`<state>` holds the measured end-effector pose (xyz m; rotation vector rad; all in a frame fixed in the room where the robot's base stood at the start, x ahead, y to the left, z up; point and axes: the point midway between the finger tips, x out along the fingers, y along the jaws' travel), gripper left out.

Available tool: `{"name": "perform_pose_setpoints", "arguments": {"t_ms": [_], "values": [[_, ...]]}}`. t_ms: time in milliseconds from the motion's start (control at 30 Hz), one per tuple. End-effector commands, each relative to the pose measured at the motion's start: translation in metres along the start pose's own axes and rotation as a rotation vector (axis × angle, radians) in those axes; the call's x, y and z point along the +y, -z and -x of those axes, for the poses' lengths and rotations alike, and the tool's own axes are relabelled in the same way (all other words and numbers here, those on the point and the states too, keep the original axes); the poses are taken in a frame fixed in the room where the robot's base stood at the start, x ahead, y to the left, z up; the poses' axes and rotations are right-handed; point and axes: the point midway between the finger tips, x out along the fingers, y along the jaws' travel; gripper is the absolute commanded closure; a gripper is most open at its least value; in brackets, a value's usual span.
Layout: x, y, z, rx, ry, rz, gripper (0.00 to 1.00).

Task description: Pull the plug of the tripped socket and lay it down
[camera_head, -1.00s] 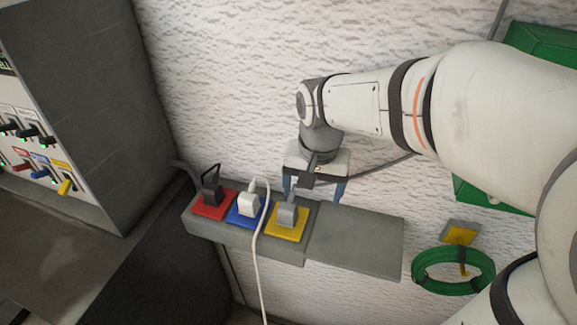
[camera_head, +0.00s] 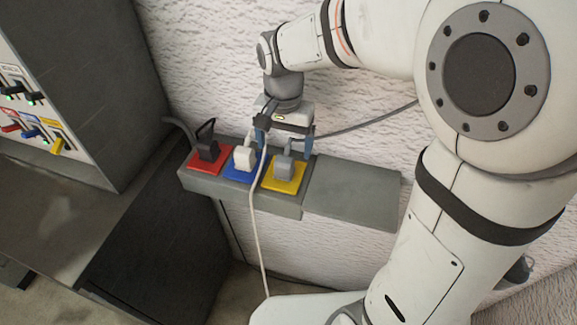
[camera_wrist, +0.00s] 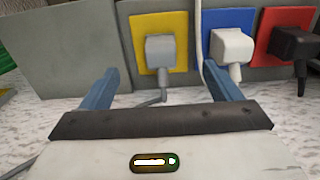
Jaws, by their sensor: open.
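A grey plug (camera_head: 284,166) sits in the yellow socket (camera_head: 291,189), with its grey cord running off to the right. A white plug (camera_head: 244,158) is in the blue socket (camera_head: 233,175) and a black plug (camera_head: 208,149) in the red socket (camera_head: 199,163). On the panel at left, the yellow lever (camera_head: 57,146) appears to hang lower than the red lever (camera_head: 12,127) and blue lever (camera_head: 31,133). My gripper (camera_head: 285,145) is open behind the yellow socket; in the wrist view its fingers (camera_wrist: 161,76) lie either side of the grey plug (camera_wrist: 160,49), apart from it.
The grey socket strip (camera_head: 240,198) has a bare flat shelf (camera_head: 350,193) at its right end. The white cord (camera_head: 254,218) hangs down over the strip's front, and passes near one finger in the wrist view. The rough white wall (camera_head: 200,60) is close behind my gripper.

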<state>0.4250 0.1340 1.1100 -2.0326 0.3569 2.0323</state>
Motion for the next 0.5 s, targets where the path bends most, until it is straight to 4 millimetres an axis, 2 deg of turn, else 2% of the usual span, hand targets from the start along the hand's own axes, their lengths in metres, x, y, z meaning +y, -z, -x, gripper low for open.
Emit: {"name": "perform_pose_setpoints", "arguments": {"t_ms": [33,300,500], "values": [[0.000,0.000,-0.011,-0.001,-0.001,0.000,0.16],[0.000,0.000,-0.050,-0.001,-0.001,0.000,0.16],[0.000,0.000,-0.072,0.000,0.000,0.000,0.16]]}}
